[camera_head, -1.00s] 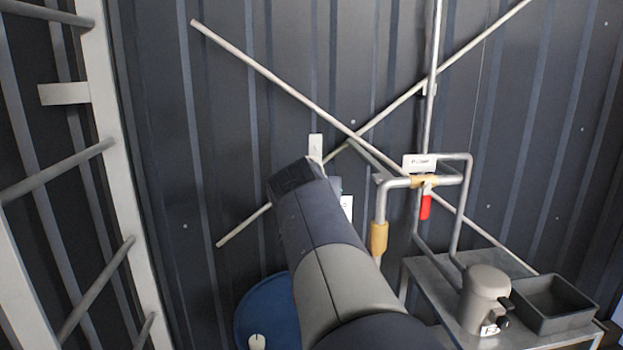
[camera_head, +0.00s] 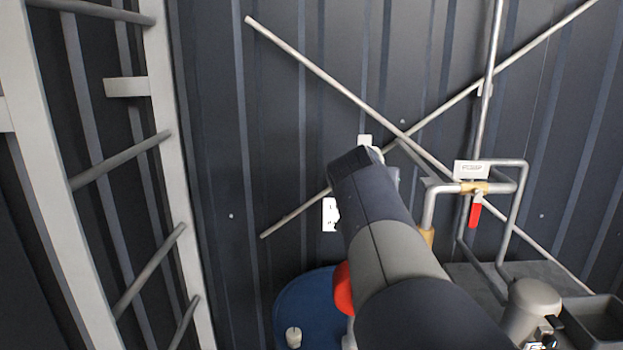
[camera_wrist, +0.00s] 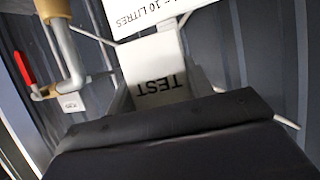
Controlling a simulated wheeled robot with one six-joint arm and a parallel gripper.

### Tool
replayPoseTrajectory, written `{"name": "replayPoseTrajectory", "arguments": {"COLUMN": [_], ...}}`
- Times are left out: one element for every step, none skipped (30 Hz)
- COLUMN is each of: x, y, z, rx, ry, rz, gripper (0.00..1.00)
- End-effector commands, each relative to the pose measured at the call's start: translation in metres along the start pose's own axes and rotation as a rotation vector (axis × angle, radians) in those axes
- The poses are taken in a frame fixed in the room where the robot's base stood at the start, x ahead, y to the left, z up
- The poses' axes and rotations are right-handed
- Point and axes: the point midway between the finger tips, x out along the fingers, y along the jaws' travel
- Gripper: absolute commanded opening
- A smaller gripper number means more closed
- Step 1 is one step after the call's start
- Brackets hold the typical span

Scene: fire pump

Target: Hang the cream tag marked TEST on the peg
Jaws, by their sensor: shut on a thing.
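The cream tag marked TEST (camera_wrist: 158,62) is in my gripper (camera_wrist: 162,100) in the wrist view, with its lettering upside down. The grey fingers stand on either side of its lower part, and the black gripper body covers the bottom of the picture. In the head view my arm hides the gripper and the tag.
A white sign reading 10 LITRES (camera_wrist: 165,16) is beyond the tag. Pipework with a red-handled valve (camera_head: 475,215) stands right of my arm. A grey pump (camera_head: 533,303) and dark tray (camera_head: 597,325) are lower right. A blue drum (camera_head: 300,305) is below, a ladder (camera_head: 178,150) left.

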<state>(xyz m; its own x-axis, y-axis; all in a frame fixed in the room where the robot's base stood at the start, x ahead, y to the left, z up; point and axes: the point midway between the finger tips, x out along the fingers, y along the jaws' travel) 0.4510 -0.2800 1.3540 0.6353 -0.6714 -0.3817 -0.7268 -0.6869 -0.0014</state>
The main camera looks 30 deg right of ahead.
Motion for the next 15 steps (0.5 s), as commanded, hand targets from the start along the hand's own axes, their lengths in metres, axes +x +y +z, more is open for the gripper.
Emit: {"name": "replayPoseTrajectory", "arguments": {"x": [0.003, 0.004, 0.007, 0.008, 0.010, 0.012, 0.014, 0.015, 0.018, 0.020, 0.021, 0.023, 0.025, 0.026, 0.029], "y": [-0.001, -0.001, -0.002, -0.002, -0.003, -0.003, -0.004, -0.004, -0.005, -0.005, -0.006, -0.007, -0.007, -0.007, -0.008], "z": [-0.002, -0.002, -0.003, -0.003, -0.004, -0.004, -0.005, -0.005, -0.006, -0.006, -0.007, -0.008, -0.009, -0.010, -0.011], "rx": [-0.001, -0.001, -0.001, -0.001, -0.001, -0.001, 0.000, 0.000, 0.000, 0.000, 0.000, 0.000, 0.000, -0.001, -0.001], "ry": [0.000, 0.000, 0.000, -0.001, -0.001, -0.002, -0.002, -0.001, -0.001, -0.001, -0.001, -0.001, 0.000, 0.000, -0.001], "rz": [0.000, 0.000, 0.000, 0.001, 0.001, 0.001, 0.001, 0.001, 0.000, 0.000, 0.000, 0.000, 0.000, 0.000, 0.000], "gripper": [0.28, 0.28, 0.28, 0.28, 0.28, 0.28, 0.28, 0.28, 0.28, 0.28, 0.28, 0.28, 0.28, 0.28, 0.28]}}
